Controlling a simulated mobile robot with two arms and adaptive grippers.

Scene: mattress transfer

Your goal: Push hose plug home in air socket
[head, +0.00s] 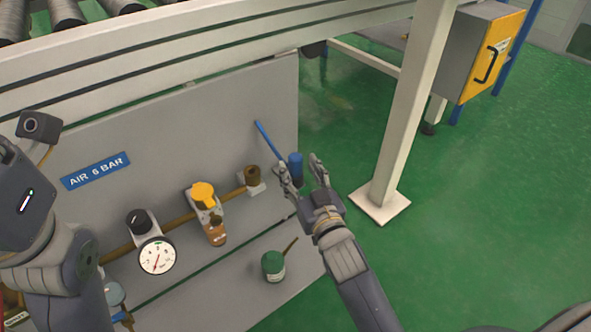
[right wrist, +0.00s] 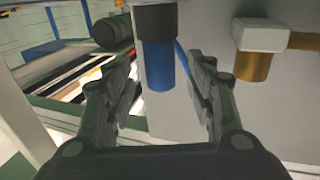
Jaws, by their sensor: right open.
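The hose plug (head: 295,166) is a blue cylinder with a dark collar, close to the panel's right edge. A thin blue hose (head: 267,140) slants down towards it. My right gripper (head: 301,172) is open, with one finger on each side of the plug. In the right wrist view the plug (right wrist: 158,62) shows between the spread fingers (right wrist: 163,78), with gaps on both sides. The brass air socket (head: 253,175) sits on a pale block left of the plug, and the two are apart. The socket (right wrist: 252,67) is also in the right wrist view. My left gripper is not in view.
Along the brass pipe are a yellow-knobbed valve (head: 203,194) and a pressure gauge (head: 157,255). A green can (head: 273,266) with a stick stands out below the socket. A white post (head: 408,110) rises at the right. Green floor right of the panel is open.

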